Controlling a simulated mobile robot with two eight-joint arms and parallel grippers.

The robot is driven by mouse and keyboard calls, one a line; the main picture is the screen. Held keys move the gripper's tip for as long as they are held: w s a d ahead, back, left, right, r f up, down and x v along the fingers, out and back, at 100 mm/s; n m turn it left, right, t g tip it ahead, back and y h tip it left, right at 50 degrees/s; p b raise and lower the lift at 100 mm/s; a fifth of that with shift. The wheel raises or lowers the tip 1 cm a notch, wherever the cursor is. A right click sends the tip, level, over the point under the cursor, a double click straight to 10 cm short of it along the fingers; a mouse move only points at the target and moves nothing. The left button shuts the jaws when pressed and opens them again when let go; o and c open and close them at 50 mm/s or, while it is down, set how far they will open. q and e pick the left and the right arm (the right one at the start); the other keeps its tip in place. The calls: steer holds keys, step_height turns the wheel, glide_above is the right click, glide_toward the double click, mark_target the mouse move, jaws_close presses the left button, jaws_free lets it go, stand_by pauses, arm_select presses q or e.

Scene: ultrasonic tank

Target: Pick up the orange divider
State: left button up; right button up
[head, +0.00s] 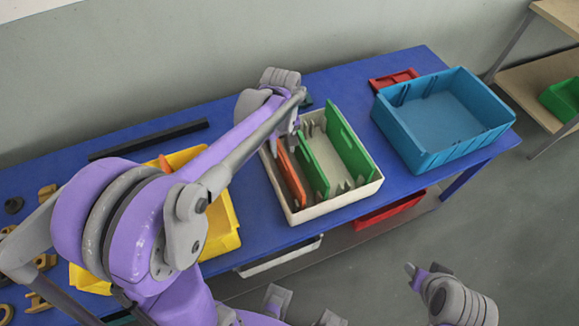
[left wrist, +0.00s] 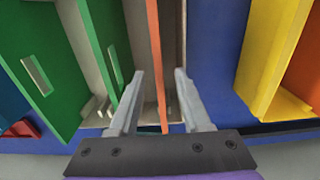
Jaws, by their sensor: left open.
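The orange divider (head: 291,178) stands upright in a white bin (head: 328,209), left of two green dividers (head: 312,168). In the left wrist view it is a thin orange strip (left wrist: 154,45) running between my fingers. My left gripper (left wrist: 157,82) is open, with one finger on each side of the orange divider and a gap visible on both sides. In the head view the left gripper (head: 296,137) is over the far end of the bin, and the arm partly hides it. My right gripper (head: 426,274) is at the lower right, away from the table; its jaw opening is unclear.
A blue bin (head: 437,156) stands to the right and a yellow bin (head: 226,238) to the left on the blue table (head: 140,147). A red tray (head: 391,79) and a black bar (head: 148,139) lie near the back edge. The green dividers stand close beside the orange one.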

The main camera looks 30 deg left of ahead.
mark_target(284, 166)
arm_select(q)
step_height(284, 166, down, 8)
steer(key=shift+d+r, duration=0.1)
steer(key=shift+r, duration=0.15)
jaws_close()
stand_by(0.3)
stand_by(1.2)
